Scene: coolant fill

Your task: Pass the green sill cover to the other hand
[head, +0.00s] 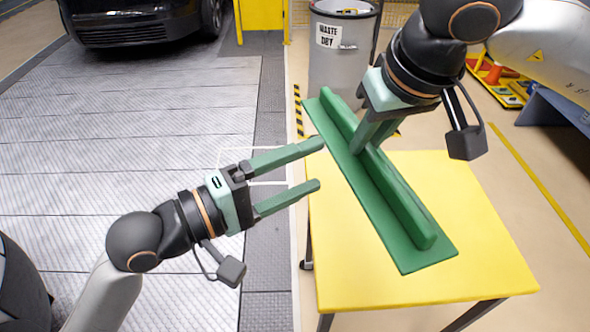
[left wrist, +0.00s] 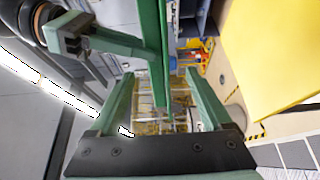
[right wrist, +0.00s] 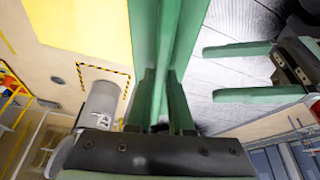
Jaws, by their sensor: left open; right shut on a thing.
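The green sill cover (head: 405,215) is a long flat strip with a raised rib along its length. It is held above the yellow table, slanting from upper left to lower right in the head view. My right gripper (head: 362,143) is shut on its rib near the upper half; the right wrist view shows the rib (right wrist: 168,60) between the fingers. My left gripper (head: 320,165) is open and empty, its fingers pointing at the cover's left edge, apart from it as far as I can tell. In the left wrist view the cover (left wrist: 152,50) shows beyond the open fingers.
The yellow table (head: 350,285) is under the cover, its visible top clear. A grey waste bin (head: 340,65) stands behind it. A dark car (head: 140,22) is at the back left. A tray with coloured items (head: 497,80) is at the right.

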